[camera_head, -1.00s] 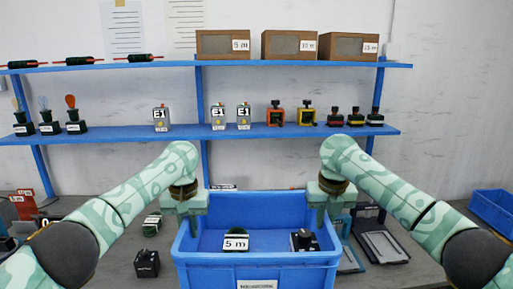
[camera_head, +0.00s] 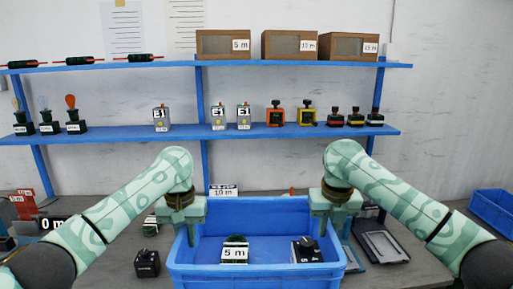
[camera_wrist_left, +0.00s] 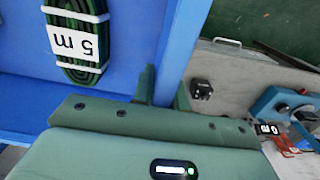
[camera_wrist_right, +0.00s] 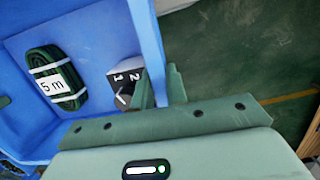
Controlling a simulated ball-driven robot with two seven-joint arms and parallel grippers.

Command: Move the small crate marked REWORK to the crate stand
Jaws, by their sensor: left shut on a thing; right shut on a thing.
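A blue open crate (camera_head: 256,274) is in front of me, centred low in the head view. No REWORK mark can be read on it; its front face is mostly cut off. My left gripper (camera_head: 191,236) is shut on its left wall, and the wall also shows between the fingers in the left wrist view (camera_wrist_left: 168,88). My right gripper (camera_head: 323,232) is shut on its right wall. In the crate lie a green cable coil marked 5 m (camera_head: 235,250) and a black block with white figures (camera_wrist_right: 124,84). No crate stand can be made out.
Another blue crate (camera_head: 492,209) stands at the right edge. A black block (camera_head: 147,263) lies on the bench left of the held crate, and a grey tray (camera_head: 383,245) lies to its right. The blue shelves (camera_head: 270,132) behind hold lamps, boxes and small devices.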

